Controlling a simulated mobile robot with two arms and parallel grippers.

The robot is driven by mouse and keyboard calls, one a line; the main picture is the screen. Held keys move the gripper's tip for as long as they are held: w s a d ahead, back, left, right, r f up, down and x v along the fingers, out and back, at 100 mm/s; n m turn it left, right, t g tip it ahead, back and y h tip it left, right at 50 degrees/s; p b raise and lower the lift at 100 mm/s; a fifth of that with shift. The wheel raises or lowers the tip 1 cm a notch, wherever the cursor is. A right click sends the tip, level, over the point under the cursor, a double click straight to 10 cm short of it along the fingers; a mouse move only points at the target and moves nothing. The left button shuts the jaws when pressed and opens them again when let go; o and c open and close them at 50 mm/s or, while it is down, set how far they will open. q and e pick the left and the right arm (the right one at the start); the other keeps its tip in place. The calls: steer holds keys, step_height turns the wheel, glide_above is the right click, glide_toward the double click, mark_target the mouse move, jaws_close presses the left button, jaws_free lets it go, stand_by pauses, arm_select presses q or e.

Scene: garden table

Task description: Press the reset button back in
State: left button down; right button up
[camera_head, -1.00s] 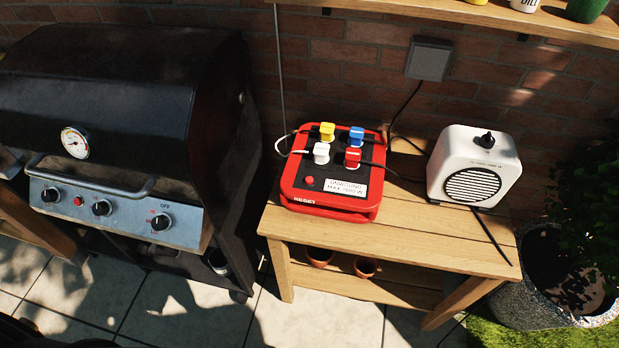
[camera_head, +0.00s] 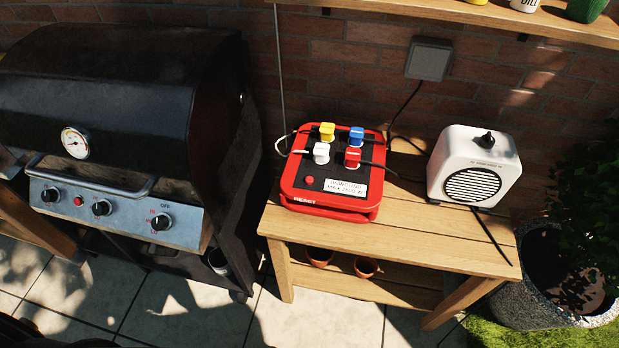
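A red power box (camera_head: 331,207) with a black top sits on a wooden table. Its round red reset button (camera_head: 309,181) is on the front left of the top, above the word RESET on the front edge. Whether the button stands out or is pressed in is too small to tell. A yellow plug (camera_head: 327,131), a blue plug (camera_head: 357,135), a white plug (camera_head: 321,152) and a red plug (camera_head: 353,156) stand in its top. A white label (camera_head: 346,188) lies right of the button. Neither of my grippers is in view.
A black grill (camera_head: 110,100) stands at the left. A white heater-like box (camera_head: 474,165) sits on the wooden table (camera_head: 420,240), right of the power box. A wooden shelf (camera_head: 450,14) hangs above, with a grey wall box (camera_head: 428,59) below it. The table front is clear.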

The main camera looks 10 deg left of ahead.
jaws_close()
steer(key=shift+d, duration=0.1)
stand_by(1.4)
